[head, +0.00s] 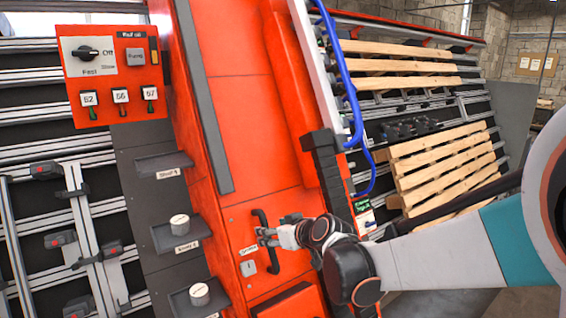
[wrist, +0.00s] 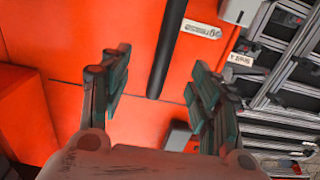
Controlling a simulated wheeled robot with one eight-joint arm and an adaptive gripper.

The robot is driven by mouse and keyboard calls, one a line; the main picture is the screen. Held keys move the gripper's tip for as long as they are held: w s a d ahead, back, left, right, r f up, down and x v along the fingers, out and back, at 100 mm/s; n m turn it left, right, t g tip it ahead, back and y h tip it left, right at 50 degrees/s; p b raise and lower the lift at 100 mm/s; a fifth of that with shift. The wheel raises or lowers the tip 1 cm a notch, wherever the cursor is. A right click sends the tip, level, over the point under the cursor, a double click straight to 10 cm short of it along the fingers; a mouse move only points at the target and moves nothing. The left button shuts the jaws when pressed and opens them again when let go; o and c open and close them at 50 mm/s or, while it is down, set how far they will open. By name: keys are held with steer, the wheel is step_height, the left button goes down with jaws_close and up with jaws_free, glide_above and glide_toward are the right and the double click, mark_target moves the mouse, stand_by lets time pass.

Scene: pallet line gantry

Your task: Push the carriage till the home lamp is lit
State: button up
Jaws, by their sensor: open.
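The orange carriage (head: 243,150) stands tilted in the head view and fills much of the wrist view (wrist: 145,30). Its black bar handle (head: 274,262) is low on the front, beside a small white label. My gripper (head: 264,237) is at the handle from the right. In the wrist view the handle (wrist: 171,40) runs between the two spread fingers of my gripper (wrist: 158,75). The fingers are open and do not visibly clamp it; contact cannot be told. I cannot make out which lamp is the home lamp.
An orange control box (head: 113,75) with a black selector knob and several small labelled switches is at upper left. Grey shelves (head: 180,235) carry small round pieces. Wooden pallets (head: 445,165) lie on the right. Blue hoses (head: 350,90) hang beside the carriage.

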steer(key=p+v, duration=0.1)
steer(key=v, duration=0.4)
steer(key=shift+s+p, duration=0.15)
steer(key=shift+p, duration=0.25)
steer(key=s+d+f+m+g+h+b, duration=0.1)
steer(key=s+d+f+b, duration=0.3)
steer(key=s, duration=0.5)
steer(key=s+d+f+m+g+h+b, duration=0.1)
steer(key=s+d+f+m+h+b, duration=0.2)
steer(key=s+d, duration=0.6)
steer(key=s+d+f+m+g+h+b, duration=0.1)
steer(key=s+d+f+b, duration=0.4)
steer(key=s, duration=0.5)
steer(key=shift+d+f+m+h, duration=0.4)
steer(key=shift+d+m+h, duration=0.5)
steer(key=shift+h, duration=0.1)
